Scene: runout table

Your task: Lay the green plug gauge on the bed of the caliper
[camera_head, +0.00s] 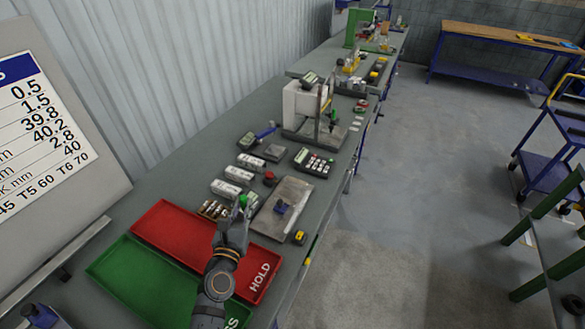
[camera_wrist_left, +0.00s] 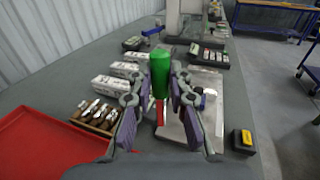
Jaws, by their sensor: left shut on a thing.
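The green plug gauge (camera_wrist_left: 160,72) stands upright between the fingers of my left gripper (camera_wrist_left: 160,98) in the left wrist view, with a red part below the green. My left gripper is shut on it. In the head view the gauge's green end (camera_head: 243,201) shows at the tip of my left gripper (camera_head: 239,212), above the table between the red tray and the grey plate. I cannot tell for sure which instrument is the caliper. A grey plate (camera_head: 290,193) with a blue block on it lies just right of the gripper. My right gripper is not in view.
The red tray (camera_head: 172,228) and green tray (camera_head: 135,275) lie at the near left. White boxes (camera_head: 239,174), a calculator (camera_head: 314,162) and a white instrument (camera_head: 292,101) stand farther back. A yellow-black item (camera_head: 299,238) sits near the table's right edge.

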